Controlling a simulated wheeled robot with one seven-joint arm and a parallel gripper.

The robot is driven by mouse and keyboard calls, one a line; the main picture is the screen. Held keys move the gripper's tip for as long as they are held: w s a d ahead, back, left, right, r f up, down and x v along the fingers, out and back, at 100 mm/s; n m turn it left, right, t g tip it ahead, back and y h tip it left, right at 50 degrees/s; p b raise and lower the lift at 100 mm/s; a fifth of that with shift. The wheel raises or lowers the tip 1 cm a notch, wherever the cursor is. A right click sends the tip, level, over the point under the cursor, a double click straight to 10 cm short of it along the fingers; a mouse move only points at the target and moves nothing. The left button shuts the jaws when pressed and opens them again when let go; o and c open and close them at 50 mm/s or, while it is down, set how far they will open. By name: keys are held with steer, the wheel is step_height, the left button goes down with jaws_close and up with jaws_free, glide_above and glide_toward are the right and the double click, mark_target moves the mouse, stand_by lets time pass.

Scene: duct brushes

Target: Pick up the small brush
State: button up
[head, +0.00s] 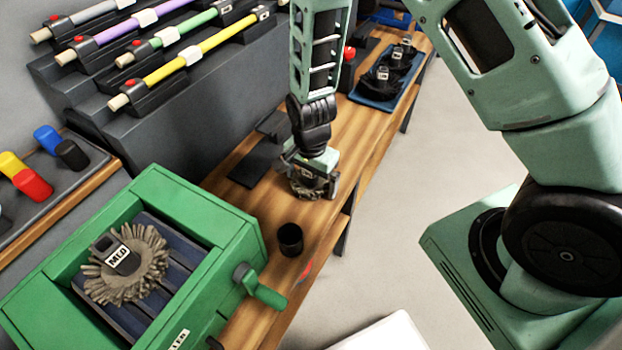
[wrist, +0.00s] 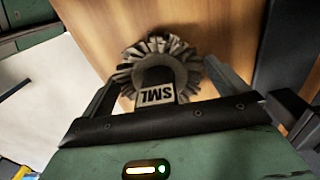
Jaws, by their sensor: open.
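The small brush (wrist: 158,75) has a round ring of grey bristles and a dark hub with a white "SML" label. In the wrist view it lies between the two open fingers of my gripper (wrist: 165,90). In the head view my gripper (head: 312,178) points down over the wooden bench, and the small brush (head: 308,188) shows only in part beneath it. The fingers stand on either side of the brush with a gap visible in the wrist view. I cannot tell whether the brush touches the bench.
A green box (head: 185,200) at lower left holds a brush labelled "MED" (head: 125,262). A black cup (head: 290,239) stands on the wooden bench (head: 225,185). A blue tray (head: 385,100) with black parts lies farther back. Colored rods (head: 190,55) rest on a grey rack at upper left.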

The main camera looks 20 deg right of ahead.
steer(key=c, duration=1.3)
steer(key=shift+o, duration=0.2)
